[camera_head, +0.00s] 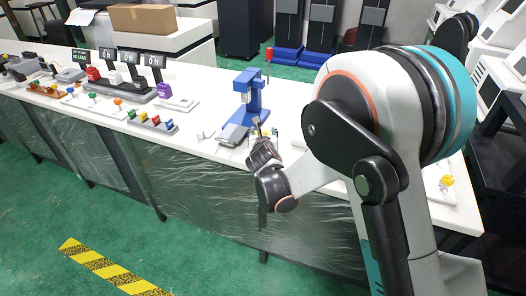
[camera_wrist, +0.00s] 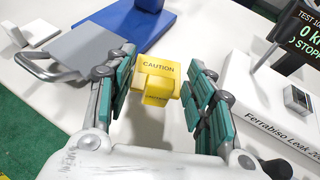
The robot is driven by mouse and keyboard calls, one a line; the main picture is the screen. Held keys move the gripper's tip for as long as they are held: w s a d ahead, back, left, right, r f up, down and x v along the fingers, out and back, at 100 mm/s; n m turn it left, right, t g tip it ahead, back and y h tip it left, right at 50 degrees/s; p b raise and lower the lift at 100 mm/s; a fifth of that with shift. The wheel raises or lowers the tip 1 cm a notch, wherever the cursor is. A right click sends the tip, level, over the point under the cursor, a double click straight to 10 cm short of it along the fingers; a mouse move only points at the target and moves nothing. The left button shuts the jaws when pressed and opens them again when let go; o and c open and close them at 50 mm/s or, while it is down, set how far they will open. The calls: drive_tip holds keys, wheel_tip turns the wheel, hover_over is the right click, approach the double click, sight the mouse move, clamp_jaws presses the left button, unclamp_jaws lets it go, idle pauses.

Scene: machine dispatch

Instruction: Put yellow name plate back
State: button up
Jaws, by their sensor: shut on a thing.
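The yellow name plate (camera_wrist: 156,72) is a small block-like piece marked CAUTION. In the wrist view it sits between the green pads of my gripper (camera_wrist: 160,84), which is shut on it. Below and beyond it is the white table top. In the head view my gripper (camera_head: 258,128) is over the table edge, just in front of the blue press (camera_head: 247,95). I cannot make out the plate in that view. The blue base (camera_wrist: 128,20) of the press shows just beyond the plate in the wrist view.
A grey plate with a handle (camera_wrist: 85,50) lies left of my gripper. A white leak tester (camera_wrist: 268,98) with a dark display (camera_wrist: 302,30) stands on the right. Coloured parts on racks (camera_head: 155,122) and black 0 h signs (camera_head: 130,56) stand further left on the long white table.

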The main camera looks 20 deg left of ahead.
drive_tip(key=shift+f+b, duration=0.85)
drive_tip(key=shift+f, duration=1.65)
drive_tip(key=shift+f, duration=0.1)
drive_tip(key=o, duration=1.1)
drive_tip(key=shift+o, duration=0.2)
drive_tip(key=shift+s+r, duration=0.1)
drive_tip(key=shift+r, duration=0.1)
drive_tip(key=p+v, duration=0.3)
drive_tip(key=v, duration=0.8)
drive_tip(key=shift+s+d, duration=0.15)
drive_tip(key=shift+s, duration=0.25)
drive_tip(key=shift+r, duration=0.1)
